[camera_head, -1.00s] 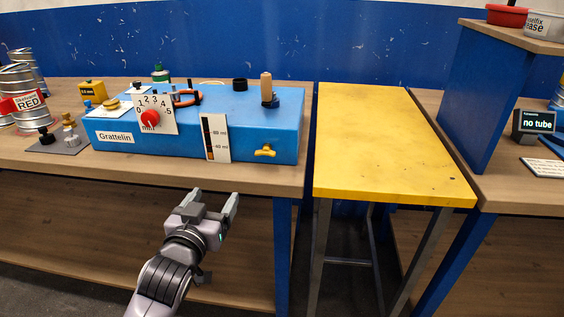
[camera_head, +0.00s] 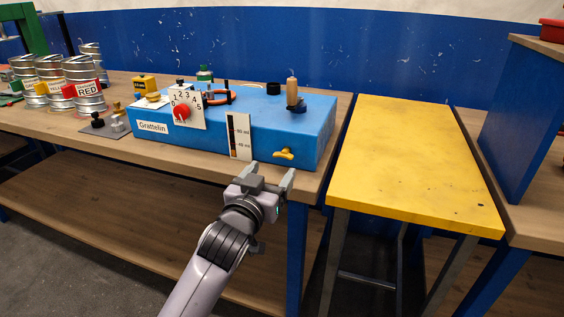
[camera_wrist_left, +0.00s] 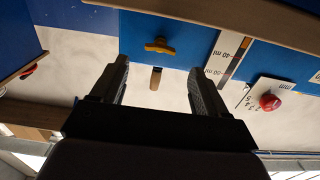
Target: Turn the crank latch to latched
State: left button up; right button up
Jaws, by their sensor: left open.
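The blue machine (camera_head: 265,140), labelled Grattelin, stands on the wooden bench. A small yellow winged handle (camera_head: 284,153) is on its front face at the lower right. It lies about level and also shows in the left wrist view (camera_wrist_left: 160,46). An upright wooden grip (camera_head: 292,90) on a dark base stands on the machine's top; its tip shows in the wrist view (camera_wrist_left: 155,78). I cannot tell which of these is the crank latch. My left gripper (camera_head: 268,178) is open and empty, in front of and below the yellow handle, apart from it. My right gripper is out of view.
Several cans (camera_head: 82,84) stand at the left. The yellow table (camera_head: 410,160) at the right is bare.

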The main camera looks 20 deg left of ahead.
aim_at(282, 158)
pick_arm(q)
jog(key=shift+w+d, duration=0.1)
jog(key=shift+w, duration=2.7)
jog(key=c, duration=1.1)
jog(key=shift+o, duration=0.2)
